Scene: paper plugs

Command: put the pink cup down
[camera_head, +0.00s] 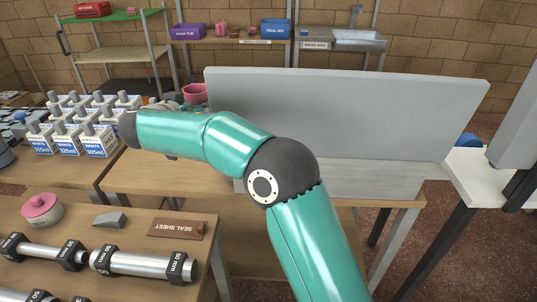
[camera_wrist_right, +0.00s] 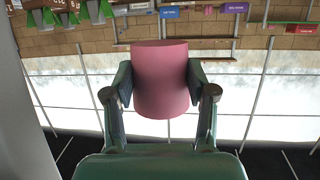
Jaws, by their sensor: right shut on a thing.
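The pink cup (camera_wrist_right: 160,82) is between the two fingers of my right gripper (camera_wrist_right: 160,90), which is shut on it. In the head view the pink cup (camera_head: 194,93) shows behind my right arm, by the left end of a tall grey panel. My right gripper (camera_head: 172,105) is mostly hidden there by its own arm, and the cup's lower part is also covered. I cannot tell whether the cup touches the wooden table. My left gripper is not in view.
The grey panel (camera_head: 350,112) stands upright on the wooden table (camera_head: 130,178). Several white-and-blue boxes (camera_head: 68,140) with grey tops stand to the left. The front table holds a pink lidded pot (camera_head: 41,208), a grey wedge (camera_head: 110,220), a seal sheet sign (camera_head: 178,228) and metal rollers (camera_head: 145,264).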

